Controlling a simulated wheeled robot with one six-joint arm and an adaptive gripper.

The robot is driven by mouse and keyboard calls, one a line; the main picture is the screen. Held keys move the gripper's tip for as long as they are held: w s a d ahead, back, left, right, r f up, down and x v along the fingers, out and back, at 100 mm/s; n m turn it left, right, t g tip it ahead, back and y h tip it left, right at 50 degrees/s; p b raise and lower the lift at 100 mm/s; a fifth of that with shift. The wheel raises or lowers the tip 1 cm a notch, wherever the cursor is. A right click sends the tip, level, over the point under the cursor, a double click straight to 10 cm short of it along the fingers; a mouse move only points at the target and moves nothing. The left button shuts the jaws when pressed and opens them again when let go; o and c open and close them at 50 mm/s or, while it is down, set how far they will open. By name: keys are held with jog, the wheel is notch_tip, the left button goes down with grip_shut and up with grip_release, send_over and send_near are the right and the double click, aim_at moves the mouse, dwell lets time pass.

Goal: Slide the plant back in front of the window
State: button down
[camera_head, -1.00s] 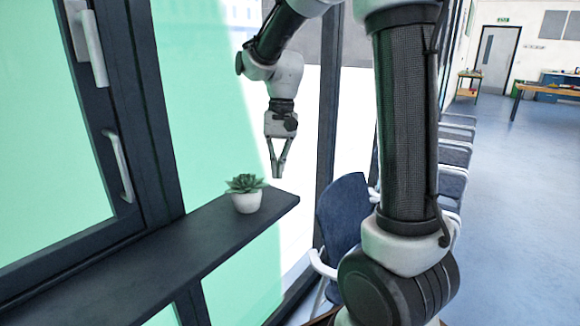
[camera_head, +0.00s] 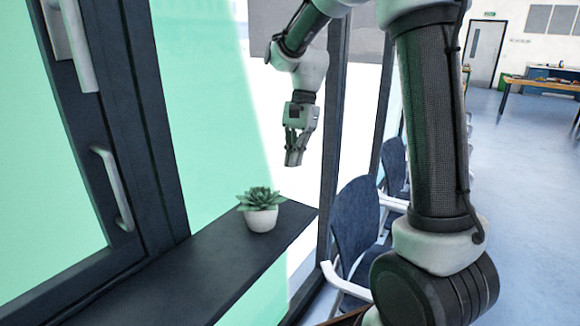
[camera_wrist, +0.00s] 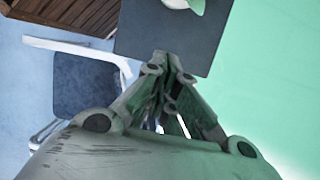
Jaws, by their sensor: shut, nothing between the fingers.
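The plant is a green succulent in a small white pot (camera_head: 262,219). It stands upright on a dark sill (camera_head: 205,278), near the sill's far end. The window (camera_head: 60,150), with pale green glass and a dark frame, is at the left. My gripper (camera_head: 293,163) is shut and empty, pointing down above and beyond the plant, apart from it. In the wrist view my gripper (camera_wrist: 172,60) points toward the sill's end (camera_wrist: 165,35). Only part of the pot (camera_wrist: 183,4) and a leaf show at that view's top edge.
Blue chairs with white armrests (camera_head: 355,225) stand right of the sill's far end, also seen in the wrist view (camera_wrist: 85,85). Open blue floor (camera_head: 530,200) lies at the right.

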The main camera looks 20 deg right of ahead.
aim_at(280, 194)
jog(key=x, duration=0.7)
jog(key=shift+s+f, duration=0.1)
jog(key=shift+f, duration=0.15)
jog(key=a, duration=0.1)
jog(key=s, duration=0.1)
jog(key=s+a, duration=0.1)
jog(key=shift+a+f, duration=0.25)
jog(key=shift+a, duration=0.1)
jog(key=shift+s+a, duration=0.2)
jog(key=shift+a, duration=0.2)
